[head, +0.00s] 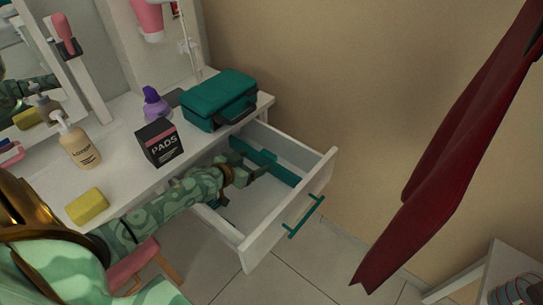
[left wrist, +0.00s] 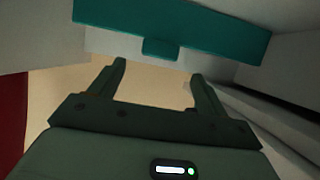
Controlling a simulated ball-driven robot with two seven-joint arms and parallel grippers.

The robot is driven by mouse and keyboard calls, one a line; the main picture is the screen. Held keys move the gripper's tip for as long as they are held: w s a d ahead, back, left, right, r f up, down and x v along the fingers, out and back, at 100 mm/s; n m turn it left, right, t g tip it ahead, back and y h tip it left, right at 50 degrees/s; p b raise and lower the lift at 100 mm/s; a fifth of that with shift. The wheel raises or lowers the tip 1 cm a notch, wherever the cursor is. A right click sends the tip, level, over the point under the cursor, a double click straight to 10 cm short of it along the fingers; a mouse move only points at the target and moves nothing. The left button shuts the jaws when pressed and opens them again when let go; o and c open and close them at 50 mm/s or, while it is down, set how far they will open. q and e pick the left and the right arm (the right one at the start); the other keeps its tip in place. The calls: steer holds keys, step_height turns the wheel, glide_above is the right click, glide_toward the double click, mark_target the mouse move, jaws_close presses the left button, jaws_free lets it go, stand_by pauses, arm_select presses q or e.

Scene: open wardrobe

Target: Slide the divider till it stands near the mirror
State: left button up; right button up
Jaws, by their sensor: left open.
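The teal divider (head: 284,174) stands across the inside of the open white drawer (head: 258,247). In the left wrist view the divider (left wrist: 200,28) spans the top, with a small teal tab (left wrist: 160,48) on its lower edge. My left gripper (head: 250,170) is inside the drawer, close to the divider. In the left wrist view its open fingers (left wrist: 158,70) point toward the tab, with nothing between them; I cannot tell whether they touch it. The mirror (head: 22,75) is at the left, above the counter. My right gripper is not in view.
The white counter (head: 120,118) holds a teal case (head: 215,97), a black PADS box (head: 159,142), a pump bottle (head: 78,142) and a yellow sponge (head: 87,206). The drawer's teal handle (head: 305,216) faces outward. A dark red garment (head: 440,175) hangs at right.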

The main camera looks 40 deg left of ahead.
mark_target(266, 156)
arm_select(q)
steer(key=b+x, duration=0.3)
steer(key=x, duration=0.3)
steer(key=shift+w+f, duration=0.2)
steer(key=shift+f, duration=0.05)
steer(key=shift+w+d+b, duration=0.1)
steer(key=shift+w+b, duration=0.2)
steer(key=shift+b, duration=0.1)
steer(key=shift+r, duration=0.1)
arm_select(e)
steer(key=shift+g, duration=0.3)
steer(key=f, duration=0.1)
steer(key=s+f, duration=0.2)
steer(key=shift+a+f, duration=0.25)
